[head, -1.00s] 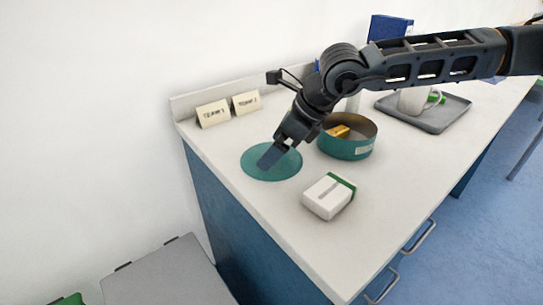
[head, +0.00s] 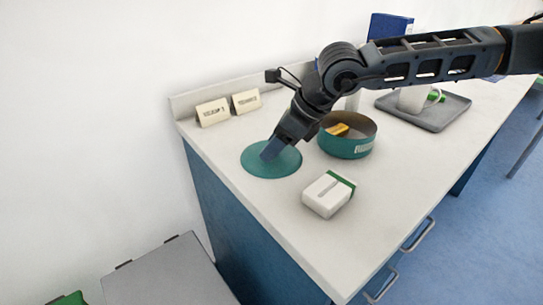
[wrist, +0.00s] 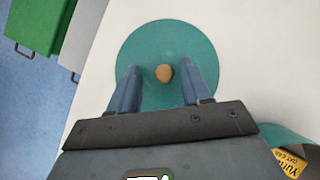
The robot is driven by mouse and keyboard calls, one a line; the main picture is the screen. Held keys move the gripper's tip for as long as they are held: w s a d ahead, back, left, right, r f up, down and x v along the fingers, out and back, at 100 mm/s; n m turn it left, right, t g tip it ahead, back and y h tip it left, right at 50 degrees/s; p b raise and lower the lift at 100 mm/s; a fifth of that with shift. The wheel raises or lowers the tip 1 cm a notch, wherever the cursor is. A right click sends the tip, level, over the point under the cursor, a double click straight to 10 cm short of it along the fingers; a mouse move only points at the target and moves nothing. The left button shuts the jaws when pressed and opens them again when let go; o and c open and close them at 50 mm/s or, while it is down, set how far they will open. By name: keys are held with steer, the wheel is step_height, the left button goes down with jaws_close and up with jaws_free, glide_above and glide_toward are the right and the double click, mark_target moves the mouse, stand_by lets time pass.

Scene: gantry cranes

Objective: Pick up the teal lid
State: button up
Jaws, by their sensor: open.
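The teal lid (head: 262,166) is a flat round disc lying on the white counter, near its left end. In the wrist view the teal lid (wrist: 165,35) shows a small tan knob (wrist: 164,73) at its middle. My gripper (head: 268,155) is over the lid, pointing down. In the wrist view my gripper (wrist: 168,75) is open, with one finger on each side of the knob and a gap to it on both sides. How high the fingertips are above the lid I cannot tell. The head view hides the knob behind the fingers.
A round teal tin (head: 346,147) with a yellow packet inside stands right of the lid. A white and green box (head: 327,195) is in front. Two cards (head: 213,113) stand behind. A grey tray (head: 425,112) with a mug is farther right. The counter's front left is clear.

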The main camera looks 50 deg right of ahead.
steer(key=shift+s+d+f, duration=0.15)
steer(key=shift+f, duration=0.2)
jaws_close()
steer(key=shift+r, duration=0.1)
stand_by(0.3)
